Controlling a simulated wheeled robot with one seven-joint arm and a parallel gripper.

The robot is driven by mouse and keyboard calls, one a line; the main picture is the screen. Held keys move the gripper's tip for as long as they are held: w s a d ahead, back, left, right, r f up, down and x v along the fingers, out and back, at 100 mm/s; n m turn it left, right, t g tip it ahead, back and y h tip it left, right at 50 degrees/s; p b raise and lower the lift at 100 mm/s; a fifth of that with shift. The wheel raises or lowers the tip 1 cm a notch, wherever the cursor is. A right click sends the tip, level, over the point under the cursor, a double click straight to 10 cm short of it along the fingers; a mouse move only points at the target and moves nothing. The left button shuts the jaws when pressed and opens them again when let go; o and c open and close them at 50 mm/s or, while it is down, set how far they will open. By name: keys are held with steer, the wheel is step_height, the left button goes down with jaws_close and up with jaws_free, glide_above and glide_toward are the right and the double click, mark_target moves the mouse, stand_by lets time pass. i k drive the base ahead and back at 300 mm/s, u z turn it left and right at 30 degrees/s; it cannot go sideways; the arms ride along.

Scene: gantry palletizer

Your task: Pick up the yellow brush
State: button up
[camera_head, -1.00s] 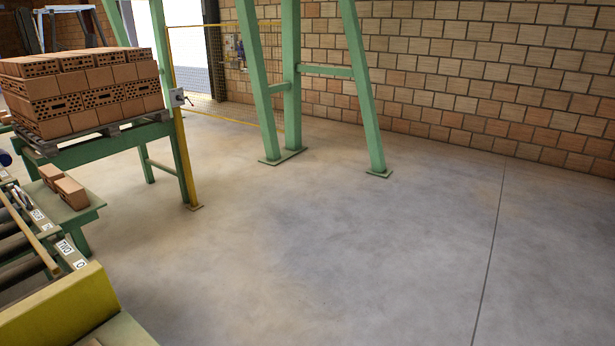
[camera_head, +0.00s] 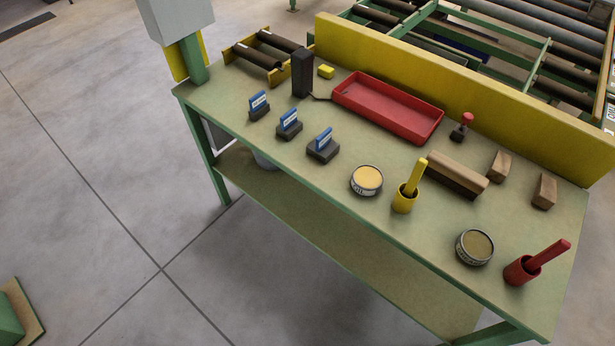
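The yellow brush (camera_head: 416,177) stands tilted in a small yellow cup (camera_head: 403,203) on the green workbench (camera_head: 230,98). Only its yellow handle shows; its lower end is hidden inside the cup. The cup is near the front edge of the bench, right of a round tin (camera_head: 367,180) and in front of a wood-backed brush (camera_head: 456,172). My gripper is not in view.
A red brush (camera_head: 546,254) in a red cup (camera_head: 519,270) and another tin (camera_head: 474,246) stand to the right. A red tray (camera_head: 388,108), several blue-topped stamps (camera_head: 290,122) and a black block (camera_head: 302,73) lie left. A yellow board (camera_head: 450,85) borders the back. Floor in front is clear.

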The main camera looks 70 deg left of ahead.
mark_target(421, 164)
steer(key=u, duration=3.25)
steer(key=i, duration=1)
